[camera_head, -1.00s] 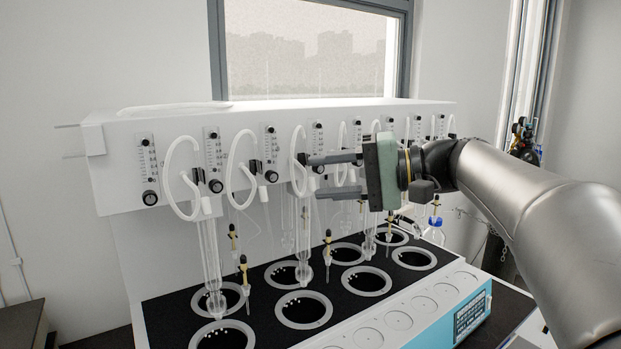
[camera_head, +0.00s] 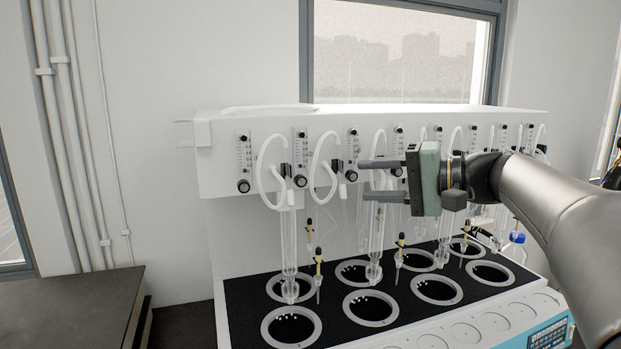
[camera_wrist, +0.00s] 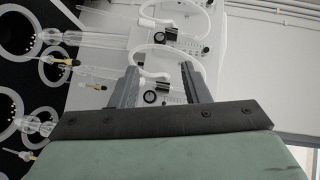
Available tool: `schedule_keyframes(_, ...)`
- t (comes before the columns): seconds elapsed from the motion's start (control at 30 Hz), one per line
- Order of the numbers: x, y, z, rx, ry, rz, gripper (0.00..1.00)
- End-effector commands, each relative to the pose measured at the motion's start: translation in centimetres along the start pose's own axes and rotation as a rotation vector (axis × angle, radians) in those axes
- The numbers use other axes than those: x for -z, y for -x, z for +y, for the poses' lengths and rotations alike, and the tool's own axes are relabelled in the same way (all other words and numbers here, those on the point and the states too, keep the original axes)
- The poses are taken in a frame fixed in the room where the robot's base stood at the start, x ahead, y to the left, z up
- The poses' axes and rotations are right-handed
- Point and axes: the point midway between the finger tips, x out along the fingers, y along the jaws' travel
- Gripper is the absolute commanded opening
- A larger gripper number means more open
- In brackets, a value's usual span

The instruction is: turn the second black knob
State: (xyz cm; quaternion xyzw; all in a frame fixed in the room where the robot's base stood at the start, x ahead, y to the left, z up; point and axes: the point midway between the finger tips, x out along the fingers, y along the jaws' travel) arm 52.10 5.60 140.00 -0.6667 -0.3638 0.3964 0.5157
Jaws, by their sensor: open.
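The second black knob (camera_head: 300,181) from the left is a small round dial at the foot of the second flow gauge on the white front panel (camera_head: 222,180). The first knob (camera_head: 243,186) is to its left and the third knob (camera_head: 351,176) to its right. My gripper (camera_head: 362,181) is open and empty, fingers pointing left, to the right of the second knob and overlapping the panel near the third gauge. In the wrist view, a black knob (camera_wrist: 150,97) shows between the fingers (camera_wrist: 158,68), apart from them; which knob it is I cannot tell.
White looped tubes (camera_head: 318,160) hang in front of the panel between the gauges. Glass tubes (camera_head: 289,250) stand below over a black deck with round wells (camera_head: 291,327). A dark bench (camera_head: 70,300) is at left.

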Motion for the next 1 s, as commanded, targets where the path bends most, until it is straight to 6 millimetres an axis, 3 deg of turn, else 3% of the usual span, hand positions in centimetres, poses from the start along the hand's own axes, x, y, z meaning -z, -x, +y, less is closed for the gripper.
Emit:
schedule_keyframes(0.3,-0.1,-7.1,-0.3,-0.001,-0.002,-0.005,0.42)
schedule_keyframes(0.5,0.0,-10.4,-0.2,-0.001,-0.002,-0.002,0.42)
schedule_keyframes(0.7,0.0,-12.0,0.0,-0.002,-0.001,0.000,0.42)
schedule_keyframes(1.0,0.0,-12.2,0.0,-0.001,0.000,0.000,0.42)
